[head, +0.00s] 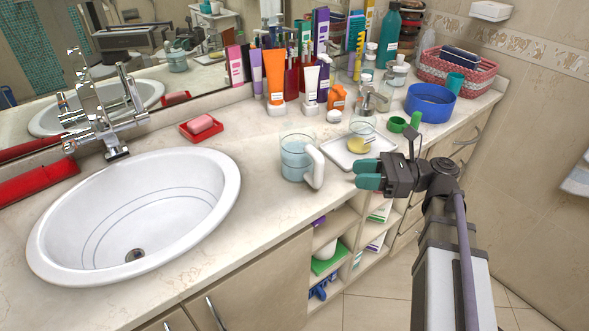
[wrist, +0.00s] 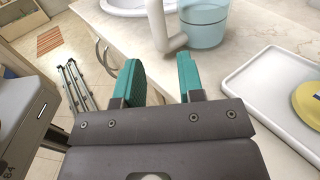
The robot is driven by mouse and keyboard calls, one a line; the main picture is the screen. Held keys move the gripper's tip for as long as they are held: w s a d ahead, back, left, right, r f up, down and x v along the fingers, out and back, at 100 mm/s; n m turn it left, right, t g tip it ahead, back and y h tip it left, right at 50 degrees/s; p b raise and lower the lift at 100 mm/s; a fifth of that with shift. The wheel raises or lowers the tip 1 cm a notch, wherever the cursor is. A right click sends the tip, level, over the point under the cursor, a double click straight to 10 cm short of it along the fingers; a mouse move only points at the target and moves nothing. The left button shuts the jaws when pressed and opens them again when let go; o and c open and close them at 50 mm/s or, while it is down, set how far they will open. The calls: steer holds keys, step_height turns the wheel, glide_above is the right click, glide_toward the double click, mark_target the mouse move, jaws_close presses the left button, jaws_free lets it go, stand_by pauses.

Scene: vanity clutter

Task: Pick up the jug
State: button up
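The jug (head: 297,158) is a clear blue-tinted cup with a thick white handle. It stands upright on the counter to the right of the sink, its handle toward the front right. My gripper (head: 367,174) is to the right of the jug, apart from it, with its teal fingers pointing left toward the handle. In the wrist view the jug (wrist: 203,24) is at the top, beyond the fingertips, partly cut off by the frame edge. My gripper (wrist: 160,78) is open there, with an empty gap between its fingers.
The sink (head: 135,215) is left of the jug, with a red soap dish (head: 201,128) behind. Tubes, bottles and a blue bowl (head: 430,103) crowd the back. The counter's front edge is close.

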mark_target(318, 181)
steer(key=a, duration=1)
steer(key=shift+s+r, duration=0.1)
steer(key=shift+s, duration=0.05)
jaws_close()
